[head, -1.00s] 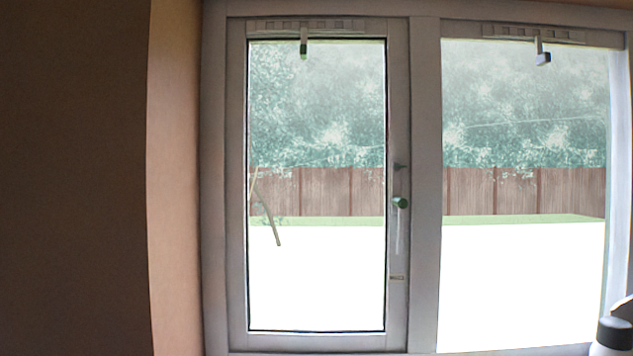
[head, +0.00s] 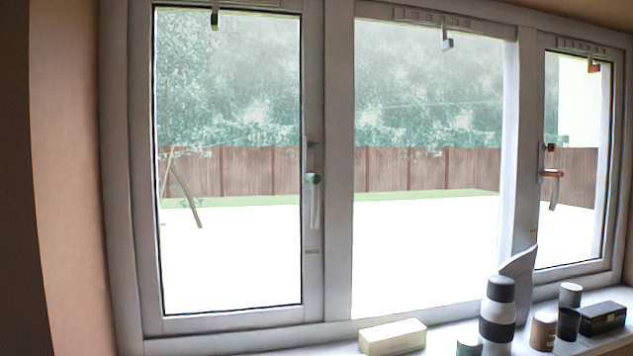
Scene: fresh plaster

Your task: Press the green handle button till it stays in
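A green round button (head: 313,179) sits at the top of the pale handle (head: 315,210) on the right stile of the left window sash (head: 314,265). The handle hangs straight down below it. A small dark fitting (head: 312,144) is a little above the button. How far the button stands out cannot be told at this size. The left sash looks shut in its frame. Neither of my grippers is in view.
Below, the sill (head: 340,349) holds a cream box (head: 392,337), a black-and-white bottle (head: 497,310), a brown can (head: 543,331), a black box (head: 602,318) and a curved grey object (head: 520,268).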

